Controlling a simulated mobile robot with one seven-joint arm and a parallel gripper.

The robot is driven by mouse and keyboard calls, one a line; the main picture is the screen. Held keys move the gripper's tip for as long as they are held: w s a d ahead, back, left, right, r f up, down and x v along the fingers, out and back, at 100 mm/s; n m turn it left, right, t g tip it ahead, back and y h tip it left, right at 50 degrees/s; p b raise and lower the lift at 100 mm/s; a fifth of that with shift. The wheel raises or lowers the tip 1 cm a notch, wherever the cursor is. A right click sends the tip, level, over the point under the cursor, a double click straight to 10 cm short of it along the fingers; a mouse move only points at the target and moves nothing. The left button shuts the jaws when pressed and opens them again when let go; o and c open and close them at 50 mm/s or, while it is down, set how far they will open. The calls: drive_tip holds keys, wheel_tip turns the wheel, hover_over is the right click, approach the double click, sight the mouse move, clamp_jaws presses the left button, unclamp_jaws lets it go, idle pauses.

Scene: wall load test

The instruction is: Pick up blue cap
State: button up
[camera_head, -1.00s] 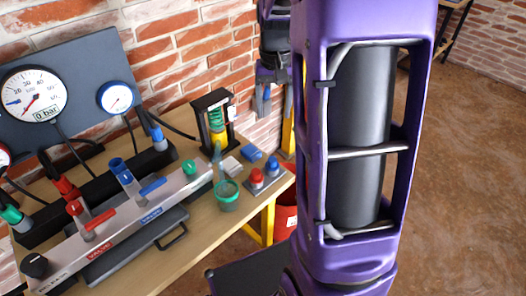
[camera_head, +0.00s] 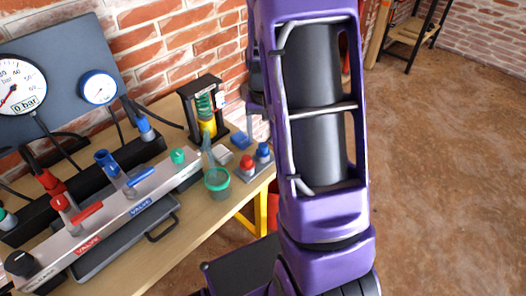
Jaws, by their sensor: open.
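The blue cap (camera_head: 263,150) stands on a small grey holder at the right end of the wooden workbench, right beside a red cap (camera_head: 246,165). Both look upright. My large purple arm link fills the middle right of the view, close to the blue cap in the picture. My gripper's fingers are hidden behind it; only a sliver of the wrist area shows at its left edge.
A green cup (camera_head: 217,180) stands left of the caps, with a spring device (camera_head: 205,105) behind. A valve manifold (camera_head: 110,210) with red and blue handles fills the bench's left.

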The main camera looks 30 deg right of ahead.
sight(263, 145)
wheel_tip(263, 145, down, 4)
drive_tip(key=shift+r, duration=0.2)
clamp_jaws()
